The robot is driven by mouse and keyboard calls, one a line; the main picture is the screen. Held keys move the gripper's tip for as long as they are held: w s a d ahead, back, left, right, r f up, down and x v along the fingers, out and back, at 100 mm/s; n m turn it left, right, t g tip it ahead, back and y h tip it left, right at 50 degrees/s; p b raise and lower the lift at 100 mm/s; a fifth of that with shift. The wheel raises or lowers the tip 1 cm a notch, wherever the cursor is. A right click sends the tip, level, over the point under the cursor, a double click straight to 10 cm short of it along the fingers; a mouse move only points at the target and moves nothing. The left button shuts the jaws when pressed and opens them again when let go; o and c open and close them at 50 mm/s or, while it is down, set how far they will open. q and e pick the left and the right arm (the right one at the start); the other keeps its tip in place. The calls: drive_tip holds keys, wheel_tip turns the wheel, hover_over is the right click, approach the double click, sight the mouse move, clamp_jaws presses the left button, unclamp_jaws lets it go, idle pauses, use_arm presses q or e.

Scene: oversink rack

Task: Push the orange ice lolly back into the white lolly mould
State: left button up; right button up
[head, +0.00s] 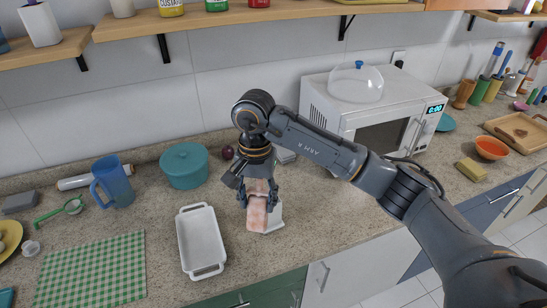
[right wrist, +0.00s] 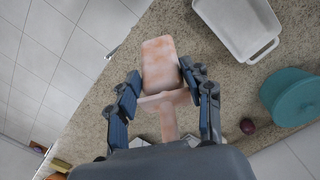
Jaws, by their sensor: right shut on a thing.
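The orange ice lolly (head: 256,214) is a pale pinkish-orange block, between the fingers of my right gripper (head: 258,197) above the counter. In the right wrist view the lolly (right wrist: 160,62) has a broad block end and a narrower part running back toward the palm. My right gripper (right wrist: 162,75) is shut on it, one finger on each side. The white lolly mould (head: 275,218) shows as a white edge beside and below the lolly in the head view, mostly hidden behind it. I cannot tell how far the lolly is inside it. My left gripper is not in view.
A white baking dish (head: 181,246) stands left of the lolly. A teal pot (head: 184,165), a blue jug (head: 113,182) and a green checked cloth (head: 92,268) are further left. A microwave (head: 330,108) stands behind my right arm. The counter's front edge is close.

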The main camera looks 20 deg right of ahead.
drive_tip(key=shift+w+d+r+n+t, duration=0.15)
drive_tip(key=shift+w+r+n+t, duration=0.15)
drive_tip(key=shift+n, duration=0.3)
drive_tip(key=shift+w+d+n+t+h, duration=0.1)
drive_tip(key=shift+w+n+t+h, duration=0.25)
drive_tip(key=shift+n, duration=0.15)
use_arm(q)
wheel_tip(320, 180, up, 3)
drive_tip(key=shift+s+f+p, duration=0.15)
drive_tip(key=shift+p, duration=1.05)
use_arm(e)
drive_tip(key=w+d+r+n+t, duration=0.3)
drive_tip(key=w+d+r+n, duration=0.1)
drive_tip(key=d+n, duration=0.1)
drive_tip(key=shift+w+d+t+y, duration=0.2)
drive_tip(key=shift+w+t+y, duration=0.15)
drive_tip(key=shift+w+y, duration=0.1)
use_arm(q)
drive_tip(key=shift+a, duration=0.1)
use_arm(e)
drive_tip(key=shift+a+f, duration=0.1)
drive_tip(key=shift+a, duration=0.05)
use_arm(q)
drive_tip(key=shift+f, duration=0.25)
